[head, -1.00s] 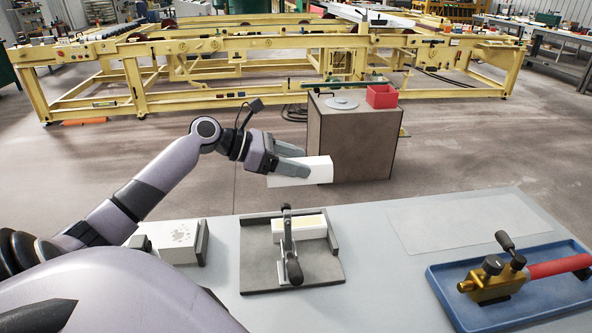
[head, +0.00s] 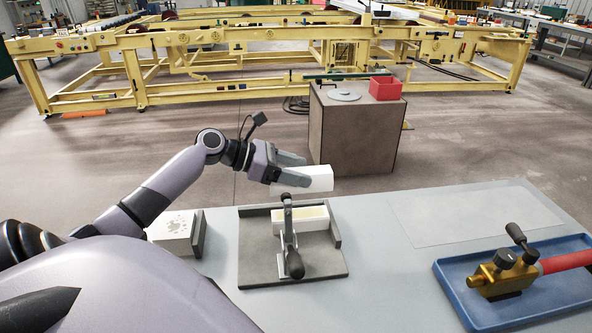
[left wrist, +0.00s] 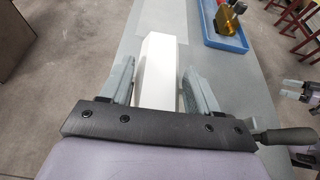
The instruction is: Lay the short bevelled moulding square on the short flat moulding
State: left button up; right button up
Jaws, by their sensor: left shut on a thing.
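The short bevelled moulding (head: 315,179) is a white bar, held in my left gripper (head: 292,171). The gripper's fingers are shut on its sides; in the left wrist view the moulding (left wrist: 158,75) lies lengthwise between them (left wrist: 152,88). It is held in the air above and beyond the fixture's far edge. The short flat moulding (head: 314,214) lies in the grey corner fixture (head: 322,266), a pale yellow strip along its top. The clamp (head: 289,240) stands across its left part and hides some of it. My right gripper (left wrist: 293,91) shows small at the right edge of the left wrist view, its fingers apart.
A white block with grey marks (head: 172,226) stands left of the fixture. A blue tray (head: 452,290) with a brass and red tool (head: 505,274) is at the right. A brown cabinet (head: 352,135) with a red bin (head: 385,87) stands beyond the table.

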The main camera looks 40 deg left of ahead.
pick_arm(q)
jog(key=shift+r+p, duration=0.2)
jog(key=shift+p, duration=0.4)
jog(key=shift+f, duration=0.1)
jog(key=shift+f+b, duration=1.15)
jog(key=shift+f, duration=2.9)
jog(key=o, duration=1.4)
jog(key=shift+v, duration=3.6)
